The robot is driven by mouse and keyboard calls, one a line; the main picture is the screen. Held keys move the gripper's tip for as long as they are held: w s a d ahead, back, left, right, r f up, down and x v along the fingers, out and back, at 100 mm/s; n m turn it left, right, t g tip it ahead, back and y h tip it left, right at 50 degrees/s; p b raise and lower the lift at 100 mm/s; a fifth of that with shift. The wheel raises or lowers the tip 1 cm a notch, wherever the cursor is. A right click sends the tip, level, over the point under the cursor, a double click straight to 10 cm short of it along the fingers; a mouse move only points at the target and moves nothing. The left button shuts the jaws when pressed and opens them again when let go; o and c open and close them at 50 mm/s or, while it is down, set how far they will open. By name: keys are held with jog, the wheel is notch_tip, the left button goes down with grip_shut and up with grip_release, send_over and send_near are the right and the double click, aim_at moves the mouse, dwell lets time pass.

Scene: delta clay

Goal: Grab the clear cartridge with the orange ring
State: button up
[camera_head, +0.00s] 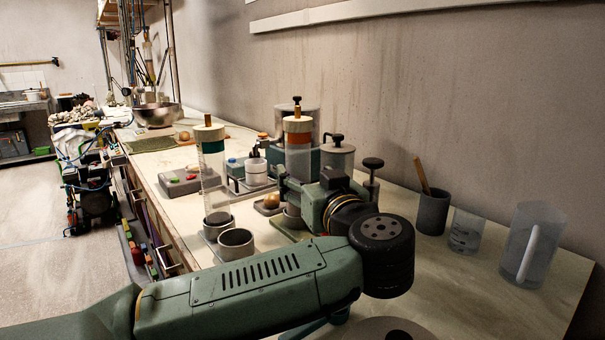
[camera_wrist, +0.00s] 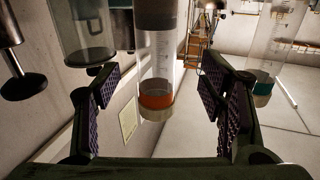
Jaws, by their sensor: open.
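The clear cartridge with the orange ring (camera_head: 299,137) stands upright on the bench, with a cream cap above its ring. In the wrist view the same cartridge (camera_wrist: 157,60) appears cap-down between the purple-padded fingers of my gripper (camera_wrist: 160,88). The gripper is open, with visible gaps on both sides of the cartridge. In the head view my gripper and wrist hide the cartridge's lower part. A second clear cartridge (camera_head: 213,178) with a cream cap stands to its left. It also shows at the right of the wrist view (camera_wrist: 275,45), with a teal ring.
Close to the orange-ringed cartridge stands a grey canister (camera_head: 338,157) with a dark knob. A grey cup (camera_head: 236,243) is beside the second cartridge. A dark pen cup (camera_head: 432,212), a clear beaker (camera_head: 465,232) and a clear jug (camera_head: 533,243) stand at the right.

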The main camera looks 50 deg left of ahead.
aim_at(302, 162)
jog(key=shift+x, duration=1)
jog(key=a+p, duration=0.1)
jog(key=w+a+r, duration=0.1)
jog(key=w+a+p, duration=0.1)
jog(key=a, duration=0.1)
jog(key=shift+w+r+p, duration=0.1)
jog(key=shift+r+p, duration=0.1)
jog(key=shift+p, duration=0.15)
jog(key=shift+w+a+f, duration=0.15)
jog(key=shift+a, duration=0.25)
jog(key=c, duration=1.5)
grip_shut()
